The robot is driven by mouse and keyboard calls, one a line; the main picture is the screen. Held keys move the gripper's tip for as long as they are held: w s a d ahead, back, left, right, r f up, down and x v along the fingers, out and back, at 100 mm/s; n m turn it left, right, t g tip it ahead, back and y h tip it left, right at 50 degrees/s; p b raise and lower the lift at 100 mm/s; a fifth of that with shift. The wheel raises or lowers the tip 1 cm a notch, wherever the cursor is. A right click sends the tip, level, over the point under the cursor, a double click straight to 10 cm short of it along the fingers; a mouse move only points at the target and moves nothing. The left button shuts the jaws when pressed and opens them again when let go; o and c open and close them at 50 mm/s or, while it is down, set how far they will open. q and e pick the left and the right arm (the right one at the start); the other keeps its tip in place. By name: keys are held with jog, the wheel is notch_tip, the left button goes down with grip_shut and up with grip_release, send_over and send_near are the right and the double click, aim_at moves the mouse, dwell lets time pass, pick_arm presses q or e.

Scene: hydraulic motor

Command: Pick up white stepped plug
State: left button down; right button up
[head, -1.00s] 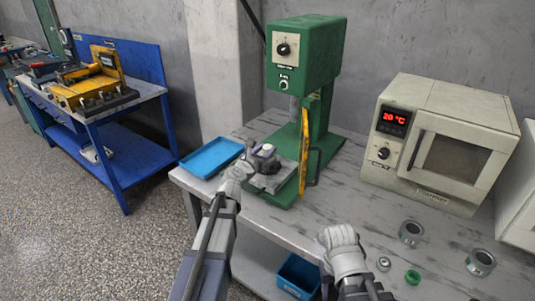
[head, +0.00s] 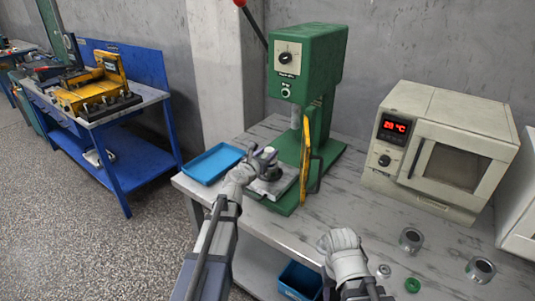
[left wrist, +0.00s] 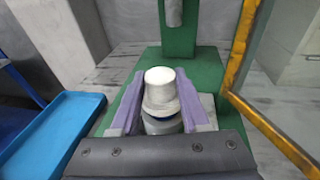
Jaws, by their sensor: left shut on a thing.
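The white stepped plug (left wrist: 160,90) stands upright between the purple fingers of my left gripper (left wrist: 158,100) in the left wrist view. The fingers are shut on it. In the head view my left gripper (head: 262,160) is at the press base, and the plug is too small and covered there to make out clearly. My right gripper (head: 345,258) is over the front of the table; its fingers cannot be made out.
A green press (head: 305,65) with a yellow-framed guard (head: 306,160) stands just right of my left gripper. A blue tray (head: 212,163) lies to its left. A white oven (head: 440,150), metal rings (head: 411,239) and a green ring (head: 412,285) are at right.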

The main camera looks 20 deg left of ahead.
aim_at(267, 152)
pick_arm(q)
notch_tip(267, 152, up, 8)
jog(key=p, duration=0.7)
jog(key=shift+r, duration=0.2)
